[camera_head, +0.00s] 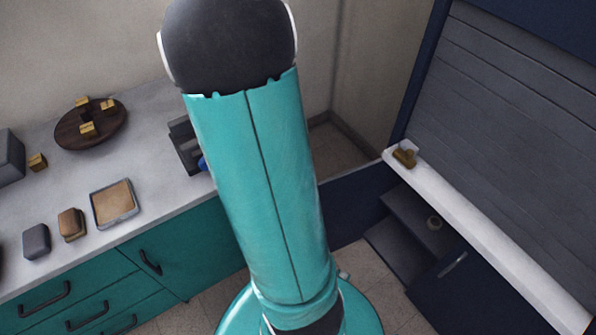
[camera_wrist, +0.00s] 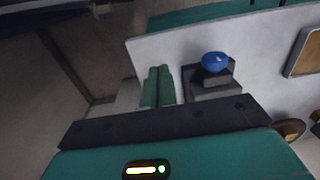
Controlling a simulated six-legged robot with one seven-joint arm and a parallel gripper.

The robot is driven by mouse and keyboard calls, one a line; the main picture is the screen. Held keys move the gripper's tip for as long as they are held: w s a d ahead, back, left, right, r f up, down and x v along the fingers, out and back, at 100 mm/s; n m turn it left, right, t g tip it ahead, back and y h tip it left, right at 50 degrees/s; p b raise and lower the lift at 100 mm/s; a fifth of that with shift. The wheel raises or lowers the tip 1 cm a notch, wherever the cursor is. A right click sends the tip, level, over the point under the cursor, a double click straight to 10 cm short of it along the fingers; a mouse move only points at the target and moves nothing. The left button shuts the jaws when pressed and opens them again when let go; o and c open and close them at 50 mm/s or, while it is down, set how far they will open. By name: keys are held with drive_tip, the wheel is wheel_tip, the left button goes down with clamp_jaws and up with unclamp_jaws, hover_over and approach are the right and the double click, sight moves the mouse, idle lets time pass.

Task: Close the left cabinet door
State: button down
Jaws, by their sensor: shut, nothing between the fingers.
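The right-hand cabinet is dark blue, with a pale top, in the head view. Its left bay (camera_head: 408,232) is open and shows dark shelves. A dark blue panel (camera_head: 350,203) stands out from its left side, partly behind my arm; it looks like the left door, swung open. The other door (camera_head: 462,292), with a metal handle (camera_head: 452,264), looks closed. My gripper (camera_wrist: 157,70) shows in the wrist view as two green fingers together, empty, with the pale counter beyond. The head view does not show it; no door contact is visible.
The pale counter (camera_head: 165,195) on the left holds a round wooden board (camera_head: 70,132), a tray (camera_head: 115,204) and a dark stand (camera_head: 185,145). A blue object (camera_wrist: 215,61) shows in the wrist view. A small brass item (camera_head: 405,155) sits on the cabinet top. Tiled floor (camera_head: 385,295) lies between.

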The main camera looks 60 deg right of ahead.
drive_tip(key=s+d+f+m+g+y, duration=0.1)
drive_tip(key=s+d+f, duration=0.4)
drive_tip(key=d+f, duration=0.25)
drive_tip(key=s+d+f+m+g, duration=0.1)
drive_tip(key=s+d+f, duration=0.5)
drive_tip(key=f, duration=0.2)
drive_tip(key=s+a+f, duration=0.1)
drive_tip(key=f, duration=0.2)
drive_tip(key=s+f, duration=0.1)
drive_tip(key=f, duration=0.2)
drive_tip(key=s+a+f, duration=0.1)
drive_tip(key=f, duration=0.1)
drive_tip(key=shift+s+a+f, duration=0.35)
drive_tip(key=shift+f, duration=0.05)
drive_tip(key=shift+s+a, duration=0.35)
drive_tip(key=shift+s, duration=0.1)
drive_tip(key=shift+s+a, duration=0.1)
